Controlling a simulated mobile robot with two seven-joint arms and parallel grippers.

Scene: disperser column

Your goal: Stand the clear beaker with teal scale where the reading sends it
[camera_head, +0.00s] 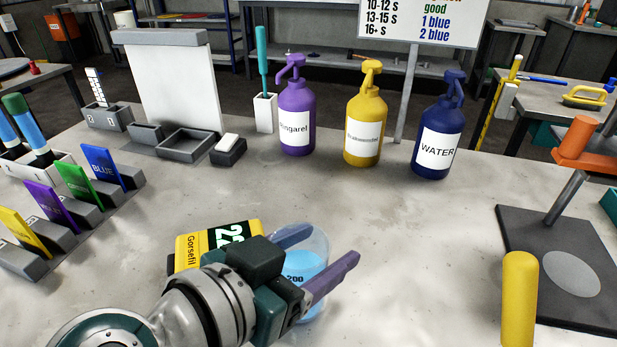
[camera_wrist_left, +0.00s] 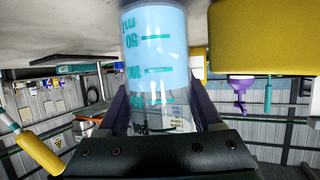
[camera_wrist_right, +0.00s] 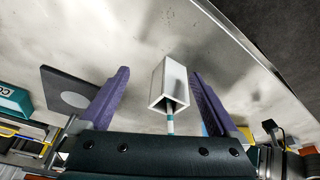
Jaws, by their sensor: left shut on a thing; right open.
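The clear beaker (camera_head: 306,262) holds blue liquid and has a teal scale, which shows in the left wrist view (camera_wrist_left: 157,50). My left gripper (camera_head: 322,248) is shut on it, one finger on each side. The beaker looks upright in the head view; I cannot tell whether its base touches the table. A sign (camera_head: 420,20) at the back gives 10-12 S good, 13-15 S 1 blue and 16+ S 2 blue. Colored cards, among them a blue one (camera_head: 103,168) and a green one (camera_head: 84,184), stand in grey holders at left. My right gripper (camera_wrist_right: 158,75) is open.
A yellow Gorsefil box (camera_head: 187,250) is beside my left gripper. Purple (camera_head: 297,100), yellow (camera_head: 365,110) and blue WATER (camera_head: 437,110) pump bottles stand behind. A dark plate (camera_head: 535,235) with a pale disc and post lies right. The table's middle is clear.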

